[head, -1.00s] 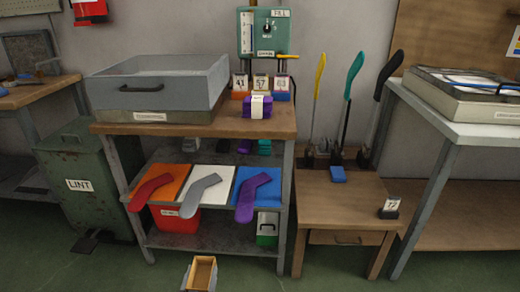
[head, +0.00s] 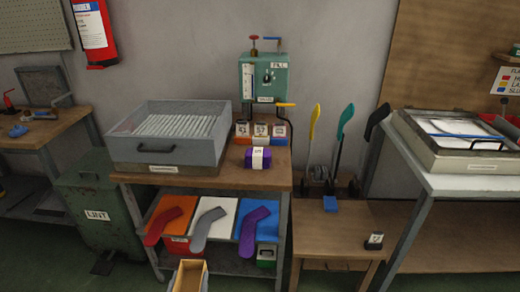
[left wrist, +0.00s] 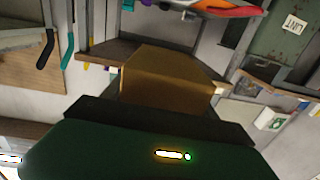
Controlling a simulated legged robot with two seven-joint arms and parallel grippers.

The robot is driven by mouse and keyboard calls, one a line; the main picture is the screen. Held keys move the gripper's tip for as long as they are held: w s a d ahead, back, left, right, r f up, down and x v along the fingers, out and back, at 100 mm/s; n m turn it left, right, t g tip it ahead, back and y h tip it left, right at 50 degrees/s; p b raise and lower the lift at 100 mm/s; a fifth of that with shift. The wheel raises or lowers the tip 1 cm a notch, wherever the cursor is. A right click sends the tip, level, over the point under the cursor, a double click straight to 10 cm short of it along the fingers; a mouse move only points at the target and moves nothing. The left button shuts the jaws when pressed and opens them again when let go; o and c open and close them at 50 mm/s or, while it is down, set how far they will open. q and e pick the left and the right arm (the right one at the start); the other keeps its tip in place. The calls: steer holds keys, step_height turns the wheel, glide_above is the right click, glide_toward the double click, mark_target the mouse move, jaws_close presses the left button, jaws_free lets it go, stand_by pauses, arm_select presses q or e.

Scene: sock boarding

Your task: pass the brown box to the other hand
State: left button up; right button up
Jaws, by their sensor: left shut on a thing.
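The brown box (head: 190,277) is at the bottom edge of the head view, below the sock shelf, with its open top showing and its lower part cut off. In the left wrist view the brown box (left wrist: 165,80) is directly in front of my left gripper (left wrist: 162,108), which is shut on it. The dark gripper body covers the near end of the box, so the fingertips are mostly hidden. My right gripper is in neither view.
A wooden bench (head: 235,177) carries a grey metal bin (head: 140,150) and a purple bundle (head: 261,158). Socks lie on coloured boards on the shelf below. A low wooden table (head: 320,240) stands to the right. A green lint bin (head: 95,205) stands left.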

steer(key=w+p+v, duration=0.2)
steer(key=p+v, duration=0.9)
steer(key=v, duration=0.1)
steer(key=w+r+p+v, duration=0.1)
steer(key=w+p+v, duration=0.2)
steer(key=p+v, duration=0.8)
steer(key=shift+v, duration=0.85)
